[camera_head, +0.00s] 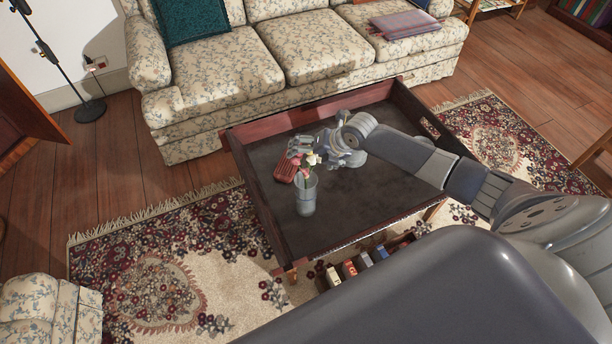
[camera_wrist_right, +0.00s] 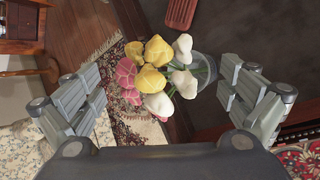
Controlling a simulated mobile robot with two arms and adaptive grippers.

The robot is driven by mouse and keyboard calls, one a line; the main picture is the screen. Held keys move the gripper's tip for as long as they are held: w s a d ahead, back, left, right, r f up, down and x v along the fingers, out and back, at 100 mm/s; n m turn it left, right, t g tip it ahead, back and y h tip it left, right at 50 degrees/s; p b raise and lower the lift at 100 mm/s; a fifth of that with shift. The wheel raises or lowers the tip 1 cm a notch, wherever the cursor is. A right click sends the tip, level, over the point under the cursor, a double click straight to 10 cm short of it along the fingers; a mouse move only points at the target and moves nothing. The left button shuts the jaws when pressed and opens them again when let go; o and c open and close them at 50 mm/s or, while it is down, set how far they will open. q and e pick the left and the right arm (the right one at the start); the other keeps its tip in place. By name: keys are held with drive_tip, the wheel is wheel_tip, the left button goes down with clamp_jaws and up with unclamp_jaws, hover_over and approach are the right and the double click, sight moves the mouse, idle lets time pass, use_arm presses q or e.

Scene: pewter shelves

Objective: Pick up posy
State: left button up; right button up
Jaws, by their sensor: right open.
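The posy (camera_head: 310,162) is a bunch of white, yellow and pink flowers standing in a clear glass vase (camera_head: 306,196) on the tray-topped coffee table. In the right wrist view the posy's blooms (camera_wrist_right: 155,78) lie between my open fingers, with the vase (camera_wrist_right: 205,68) behind them to the right. My right gripper (camera_head: 312,150) is open and empty, just behind the blooms in the head view. I cannot tell whether a finger touches a flower. My left gripper is in neither view.
The coffee table (camera_head: 375,205) has raised wooden rims. A red object (camera_head: 286,170) lies left of the vase, close to the gripper; it also shows in the wrist view (camera_wrist_right: 181,14). A floral sofa (camera_head: 310,48) stands behind. The tray's right part is bare.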

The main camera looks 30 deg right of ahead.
drive_tip(key=shift+x, duration=1.4)
drive_tip(key=c, duration=1.5)
